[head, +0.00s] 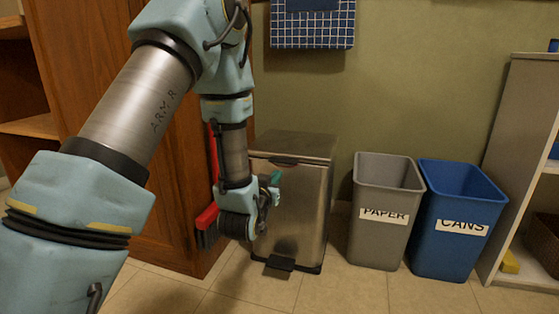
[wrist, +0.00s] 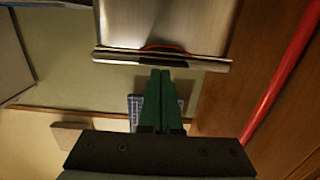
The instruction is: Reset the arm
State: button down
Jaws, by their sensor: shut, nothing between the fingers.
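My gripper (head: 276,177) hangs at the end of my bent arm, in front of the steel pedal bin (head: 289,205) in the head view. In the wrist view my gripper (wrist: 161,73) shows its two green fingers pressed together with nothing between them. The edge of the steel bin (wrist: 165,30) lies just beyond the fingertips in that view. I cannot tell whether the fingertips touch it. My arm covers part of the wooden cabinet and the left side of the bin.
A red-handled brush (head: 207,217) stands close behind my forearm, by the wooden cabinet (head: 165,215). A grey PAPER bin (head: 380,240) and blue CANS bin (head: 445,250) stand right of the steel bin. A shelf unit (head: 520,130) stands far right. A checked towel (head: 312,30) hangs above.

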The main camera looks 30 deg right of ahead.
jog(key=w+a+r+n+g+y+p, duration=0.2)
jog(key=a+y+p, duration=0.15)
jog(key=a, duration=0.65)
jog(key=w+a+r+n+g+y+p, duration=0.1)
jog(key=a+r+n+g+y+p, duration=0.3)
jog(key=a, duration=0.6)
jog(key=s+a+r+n+g+y+p, duration=0.1)
jog(key=s+a+r+g+y+p, duration=0.15)
jog(key=s+a, duration=0.55)
jog(key=s+a+r+n+g+y+p, duration=0.1)
jog(key=s+a+r+g+y+p, duration=0.15)
jog(key=s+a, duration=0.45)
notch_tip(320, 180, up, 37)
jog(key=w+a+p, duration=0.1)
jog(key=a+p, duration=0.1)
jog(key=p, duration=3.4)
jog(key=shift+w+m+h, duration=0.3)
jog(key=shift+w+h, duration=0.1)
jog(key=shift+h, duration=0.05)
jog(key=c, duration=1.6)
grip_release()
